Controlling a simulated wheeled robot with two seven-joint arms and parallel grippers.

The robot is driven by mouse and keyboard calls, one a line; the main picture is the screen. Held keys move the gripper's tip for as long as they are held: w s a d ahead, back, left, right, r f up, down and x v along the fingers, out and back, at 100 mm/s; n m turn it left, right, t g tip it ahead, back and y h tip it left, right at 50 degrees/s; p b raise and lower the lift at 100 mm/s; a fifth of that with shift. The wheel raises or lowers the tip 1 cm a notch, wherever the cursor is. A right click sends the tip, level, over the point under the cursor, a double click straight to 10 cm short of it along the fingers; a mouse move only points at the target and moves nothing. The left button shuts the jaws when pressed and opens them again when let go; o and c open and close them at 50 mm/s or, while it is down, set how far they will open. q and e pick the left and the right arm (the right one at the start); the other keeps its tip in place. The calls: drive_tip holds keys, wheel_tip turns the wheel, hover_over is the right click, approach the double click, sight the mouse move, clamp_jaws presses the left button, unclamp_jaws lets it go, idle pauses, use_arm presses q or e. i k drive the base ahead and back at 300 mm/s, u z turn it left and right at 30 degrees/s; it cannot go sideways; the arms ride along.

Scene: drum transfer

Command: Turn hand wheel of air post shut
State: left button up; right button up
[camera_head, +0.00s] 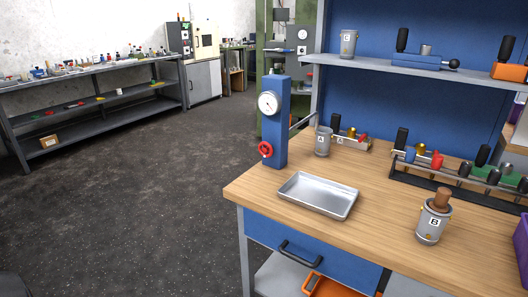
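The air post (275,126) is a blue upright column at the back left corner of the wooden workbench. A round white gauge (268,103) sits on its upper front. The red hand wheel (265,150) is on its lower left side, and nothing touches it. I cannot tell from its look whether the wheel is open or shut. Neither of my grippers shows in the head view.
An empty metal tray (318,195) lies in front of the post. Canister A (323,141) stands right of the post, canister B (434,220) near the bench's front right, canister C (348,43) on the shelf. Open floor (140,200) lies left of the bench.

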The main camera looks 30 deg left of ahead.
sight(266, 148)
drive_tip(key=u, duration=0.45)
drive_tip(key=k, duration=0.95)
drive_tip(key=u, duration=1.9)
drive_tip(key=i, duration=2.05)
drive_tip(key=z, duration=1.5)
drive_tip(key=i, duration=1.05)
drive_tip(key=z, duration=0.95)
drive_tip(key=i, duration=0.35)
drive_tip(key=u, duration=0.05)
